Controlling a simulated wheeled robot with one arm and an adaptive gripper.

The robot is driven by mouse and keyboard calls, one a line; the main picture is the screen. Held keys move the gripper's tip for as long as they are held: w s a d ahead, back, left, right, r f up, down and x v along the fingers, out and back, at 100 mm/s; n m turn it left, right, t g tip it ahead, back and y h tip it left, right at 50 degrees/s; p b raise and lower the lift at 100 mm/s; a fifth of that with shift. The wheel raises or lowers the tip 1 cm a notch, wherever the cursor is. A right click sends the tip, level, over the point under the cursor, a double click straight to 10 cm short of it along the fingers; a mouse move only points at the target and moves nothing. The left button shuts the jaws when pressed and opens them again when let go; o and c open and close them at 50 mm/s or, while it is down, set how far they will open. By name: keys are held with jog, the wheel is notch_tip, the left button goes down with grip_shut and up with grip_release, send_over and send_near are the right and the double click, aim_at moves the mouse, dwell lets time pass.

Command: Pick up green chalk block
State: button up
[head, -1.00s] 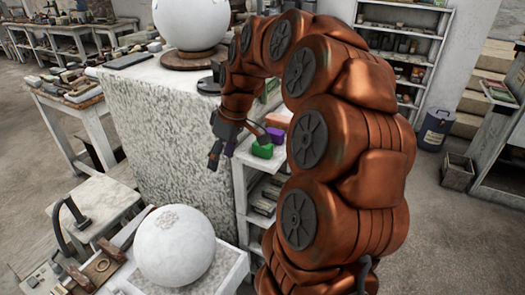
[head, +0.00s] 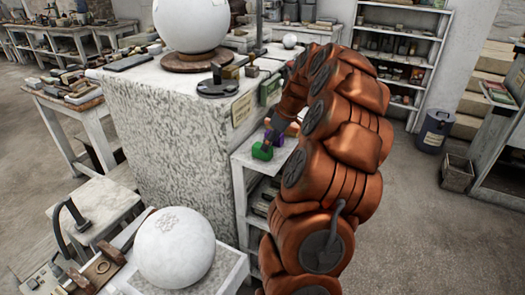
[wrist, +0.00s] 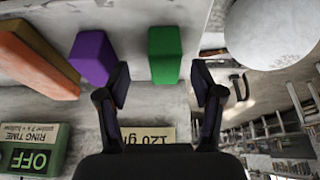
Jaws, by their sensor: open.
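The green chalk block (head: 262,151) lies on top of the white shelf unit (head: 243,160), near its left edge. My gripper (wrist: 163,85) is open and empty, apart from the block. In the head view my gripper (head: 275,138) is just above and beside the block, partly hidden by my arm. A purple block (wrist: 93,57) lies next to the green one, left of it in the wrist view.
An orange block (wrist: 35,60) and a green "RING TIME" box (wrist: 30,148) lie on the shelf side too. The tall speckled plinth (head: 170,130) with a large white sphere (head: 190,22) stands close on the left. A lower sphere (head: 174,247) sits in front.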

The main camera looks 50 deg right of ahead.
jog(key=shift+a+p+x, duration=0.2)
jog(key=shift+p+x, duration=0.25)
jog(key=shift+x, duration=0.7)
jog(key=shift+a+p+x, duration=0.15)
jog(key=shift+p+x, duration=0.25)
jog(key=shift+x, duration=0.75)
jog(key=shift+w, duration=0.1)
jog(key=shift+c, duration=0.4)
grip_shut()
